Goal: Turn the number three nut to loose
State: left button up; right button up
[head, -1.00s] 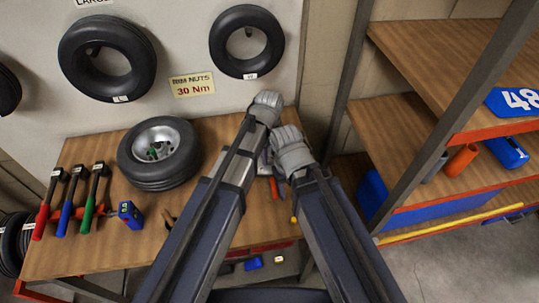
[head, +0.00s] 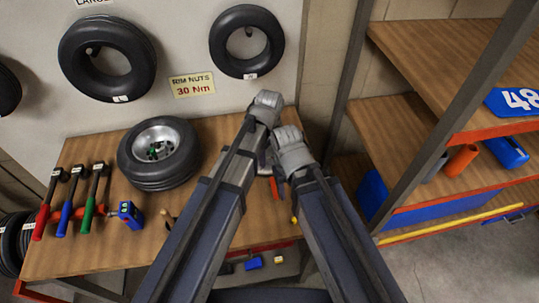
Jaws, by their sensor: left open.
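A wheel (head: 136,172) with a black tyre and silver rim lies on the wooden bench. Small green and dark nuts (head: 155,151) sit around its hub; their numbers are too small to read, so I cannot tell which is number three. My left gripper (head: 263,163) is open, to the right of the wheel and apart from it, partly hidden between my arms. My right gripper cannot be made out; its arm's grey joint shows at the right and hides what is below.
Red, blue and green hammers (head: 72,202) and a blue device (head: 130,214) lie at the bench's left. A sign (head: 193,85) reads 30 Nm for rim nuts. Tyres (head: 247,42) hang on the wall. A shelf rack (head: 400,130) stands close at the right.

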aim_at(268, 158)
pick_arm(q)
jog(key=shift+r, duration=0.1)
notch_tip(268, 158, up, 8)
jog(key=p, duration=0.8)
jog(key=shift+f, duration=0.2)
jog(key=shift+s+a, duration=0.1)
jog(key=shift+a, duration=0.2)
jog(key=s+a+m, duration=0.4)
jog(key=a+m, duration=0.1)
jog(key=a, duration=0.3)
jog(key=s+a+m, duration=0.3)
jog(key=a+m, duration=0.1)
jog(key=a, duration=0.4)
jog(key=s+d+f+m+y+b, duration=0.1)
jog(key=s+d+f+m+b, duration=0.3)
jog(key=d, duration=0.6)
notch_tip(268, 158, down, 3)
jog(key=s+b, duration=0.2)
jog(key=b, duration=0.1)
jog(key=shift+d, duration=0.4)
